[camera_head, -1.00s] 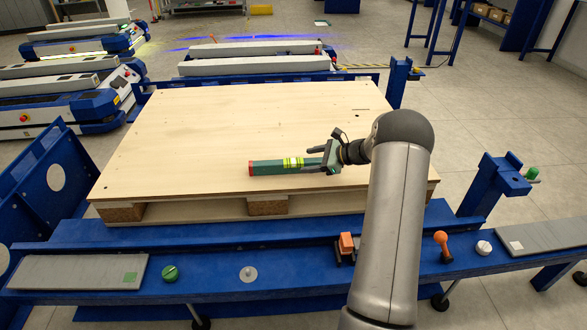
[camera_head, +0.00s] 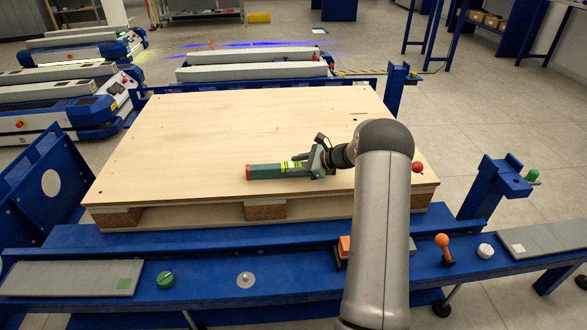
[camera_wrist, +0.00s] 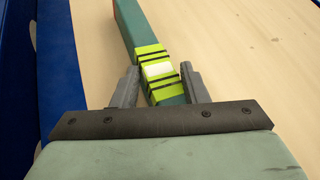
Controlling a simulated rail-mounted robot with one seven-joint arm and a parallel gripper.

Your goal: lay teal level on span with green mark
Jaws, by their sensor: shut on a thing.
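The teal level (camera_head: 270,171) is a long bar with a red end at left and lime bands around a pale vial. My gripper (camera_head: 312,163) is shut on it near the banded part. In the wrist view the level (camera_wrist: 128,22) runs up and away between my two fingers (camera_wrist: 160,92). It is over the wooden pallet top; I cannot tell whether it touches. The grey span with a green mark (camera_head: 60,279) lies on the blue front beam at the left, bare, its green square near its right end. Another grey span (camera_head: 545,236), without a visible green mark, is at the right.
On the blue beam (camera_head: 210,284) stand a green knob (camera_head: 165,279), a grey disc (camera_head: 245,280), an orange block (camera_head: 344,246), an orange-topped lever (camera_head: 442,242) and a white knob (camera_head: 486,251). The pallet (camera_head: 200,125) is otherwise mostly clear. A red ball (camera_head: 417,167) shows beside my arm.

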